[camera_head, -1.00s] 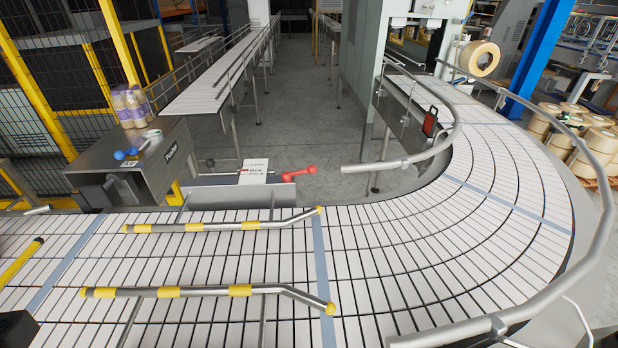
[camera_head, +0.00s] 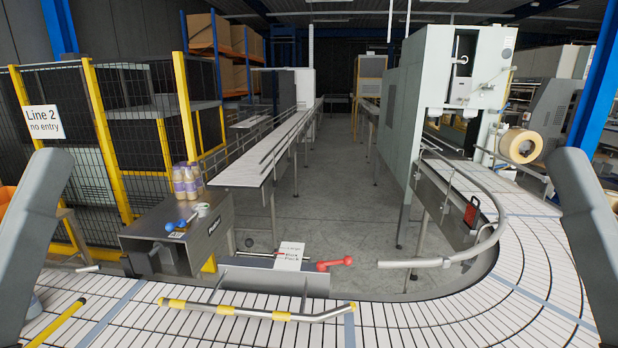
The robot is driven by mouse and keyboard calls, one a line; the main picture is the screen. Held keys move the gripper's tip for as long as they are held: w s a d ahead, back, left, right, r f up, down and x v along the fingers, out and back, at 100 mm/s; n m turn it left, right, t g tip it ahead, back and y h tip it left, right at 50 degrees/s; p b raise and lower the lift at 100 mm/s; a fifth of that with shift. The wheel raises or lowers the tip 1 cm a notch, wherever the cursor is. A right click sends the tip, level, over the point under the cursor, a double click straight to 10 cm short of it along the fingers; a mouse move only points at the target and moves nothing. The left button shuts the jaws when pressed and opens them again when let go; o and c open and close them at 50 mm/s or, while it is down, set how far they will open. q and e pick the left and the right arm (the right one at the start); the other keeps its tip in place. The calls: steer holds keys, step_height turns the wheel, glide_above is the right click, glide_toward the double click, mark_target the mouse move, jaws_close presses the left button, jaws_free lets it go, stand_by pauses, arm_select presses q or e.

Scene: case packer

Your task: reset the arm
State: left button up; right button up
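My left arm shows as a dark grey link at the left edge of the head view, and my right arm as a matching link at the right edge. Both links are raised and slant outward toward the bottom. Neither gripper is in the picture, so I cannot see their fingers or whether they hold anything. Neither arm link visibly touches anything.
A curved slatted conveyor (camera_head: 400,322) crosses the front, with a yellow-banded guide rail (camera_head: 255,312). A grey metal box (camera_head: 180,240) carries several bottles (camera_head: 188,182). A red-ended lever (camera_head: 335,264) sticks out behind the belt. A yellow-framed fence (camera_head: 95,140) stands left.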

step_height(320, 180, up, 12)
steer(key=p, duration=0.9)
steer(key=shift+f, duration=0.1)
